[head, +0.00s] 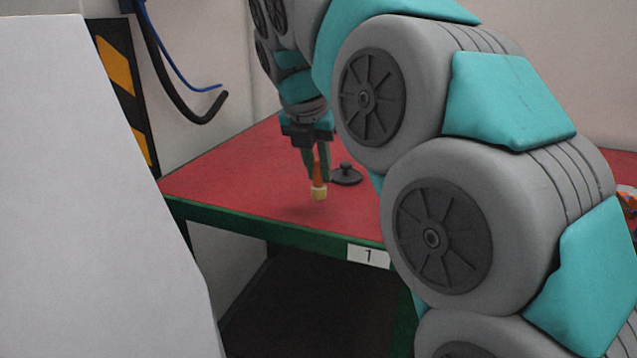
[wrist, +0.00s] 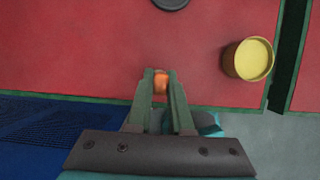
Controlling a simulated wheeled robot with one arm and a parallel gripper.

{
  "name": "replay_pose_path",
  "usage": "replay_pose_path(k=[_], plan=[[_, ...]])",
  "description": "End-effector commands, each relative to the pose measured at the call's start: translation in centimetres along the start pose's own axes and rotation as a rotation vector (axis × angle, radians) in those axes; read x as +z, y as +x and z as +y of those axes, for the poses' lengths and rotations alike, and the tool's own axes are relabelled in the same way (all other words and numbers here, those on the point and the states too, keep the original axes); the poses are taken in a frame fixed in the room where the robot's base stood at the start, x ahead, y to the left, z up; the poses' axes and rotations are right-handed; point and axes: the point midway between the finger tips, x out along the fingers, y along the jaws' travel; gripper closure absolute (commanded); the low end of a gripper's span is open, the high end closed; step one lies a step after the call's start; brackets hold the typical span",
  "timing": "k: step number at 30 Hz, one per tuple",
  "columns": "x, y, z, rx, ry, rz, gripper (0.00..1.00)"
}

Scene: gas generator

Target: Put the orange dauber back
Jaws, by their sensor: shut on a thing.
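My gripper (head: 318,160) is shut on the orange dauber (head: 318,176) and holds it upright over the red table (head: 240,180), with its pale yellow tip pointing down. The tip appears a little above the table top, but I cannot tell the exact gap. In the wrist view the orange dauber (wrist: 160,81) shows between the two fingers of my gripper (wrist: 160,74). A dark round lid-like disc with a knob (head: 347,174) sits on the table just right of the dauber. The disc is partly cut off in the wrist view (wrist: 171,3).
A round yellow-topped container (wrist: 249,60) stands on the red surface, right of my gripper in the wrist view, beside a dark gap. A white panel (head: 90,190) fills the left of the head view. A hose (head: 180,95) hangs behind the table. My arm hides the table's right side.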

Motion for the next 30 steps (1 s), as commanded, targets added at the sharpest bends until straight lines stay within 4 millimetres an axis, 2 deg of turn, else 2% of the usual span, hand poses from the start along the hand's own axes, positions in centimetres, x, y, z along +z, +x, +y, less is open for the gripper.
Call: replay_pose_path(k=[9,18,19,26,30], plan=[[-1.2,2.8,0.0,-0.002,-0.002,0.002,1.00],[-1.3,2.9,0.0,-0.002,-0.001,0.002,1.00],[-1.3,2.9,0.0,-0.002,-0.001,0.002,0.78],[-1.3,2.9,0.0,-0.001,-0.001,0.001,0.52],[-1.3,2.9,0.0,-0.001,-0.001,0.001,0.51]])
